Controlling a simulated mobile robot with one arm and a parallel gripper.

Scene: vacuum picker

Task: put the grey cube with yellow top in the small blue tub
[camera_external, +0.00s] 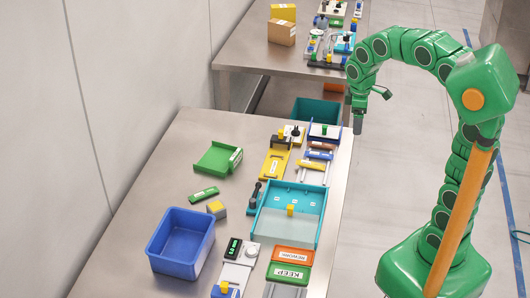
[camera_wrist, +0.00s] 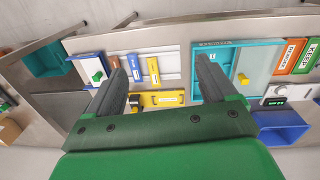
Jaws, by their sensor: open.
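The grey cube with yellow top (camera_external: 217,208) sits on the near steel table, beside the upper right corner of the small blue tub (camera_external: 181,243). The tub is open-topped and its visible floor is empty. Part of the tub shows at the right of the wrist view (camera_wrist: 282,128); I cannot make out the cube there. My gripper (camera_external: 358,124) hangs at the far right edge of the near table, well away from cube and tub. Its two fingers stand apart in the wrist view (camera_wrist: 158,62), with nothing between them.
A green tray (camera_external: 214,158) and a green block (camera_external: 203,194) lie behind the cube. A teal tray (camera_external: 268,238) with a yellow block (camera_external: 291,210) stands to its right. A dark upright tool (camera_external: 255,196) is between. Labelled blocks and fixtures crowd the table's right side.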

